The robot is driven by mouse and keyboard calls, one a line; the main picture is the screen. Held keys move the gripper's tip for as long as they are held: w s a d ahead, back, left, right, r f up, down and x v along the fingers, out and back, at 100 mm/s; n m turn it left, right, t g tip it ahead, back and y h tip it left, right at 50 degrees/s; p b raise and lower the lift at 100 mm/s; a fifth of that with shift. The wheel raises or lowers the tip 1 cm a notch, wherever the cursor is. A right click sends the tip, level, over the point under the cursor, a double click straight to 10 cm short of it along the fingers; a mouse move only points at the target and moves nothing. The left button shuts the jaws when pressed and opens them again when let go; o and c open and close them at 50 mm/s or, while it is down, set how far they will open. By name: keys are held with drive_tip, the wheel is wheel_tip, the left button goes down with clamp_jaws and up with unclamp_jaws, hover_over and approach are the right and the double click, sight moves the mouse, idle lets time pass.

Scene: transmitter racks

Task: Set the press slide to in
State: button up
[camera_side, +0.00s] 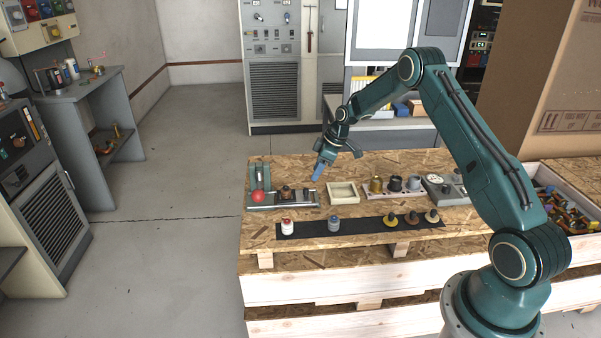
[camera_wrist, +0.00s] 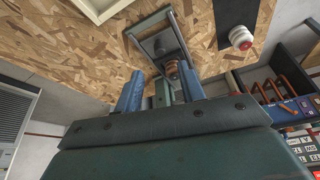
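The press stands at the left end of the wooden bench, with a metal base (camera_side: 300,205), a green upright (camera_side: 262,174) and a red ball (camera_side: 257,196) at its left. A dark, brownish part (camera_side: 286,191) sits on the base; I cannot tell whether the slide is in or out. My gripper (camera_side: 318,172) is above the press's right end, its blue fingers pointing down. In the wrist view my gripper (camera_wrist: 163,92) has its fingers spread apart. The press base (camera_wrist: 160,42) and a copper-coloured part (camera_wrist: 173,68) show beyond them. Nothing is visibly held.
A shallow cream tray (camera_side: 343,193) is right of the press. Several knobs and pots (camera_side: 395,184) and a grey box (camera_side: 444,189) stand further right. A black strip (camera_side: 310,228) in front bears a red-and-white piece (camera_side: 287,227) and others.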

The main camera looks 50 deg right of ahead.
sight(307, 189)
drive_tip(key=shift+x, duration=4.3)
drive_tip(key=shift+c, duration=0.2)
clamp_jaws()
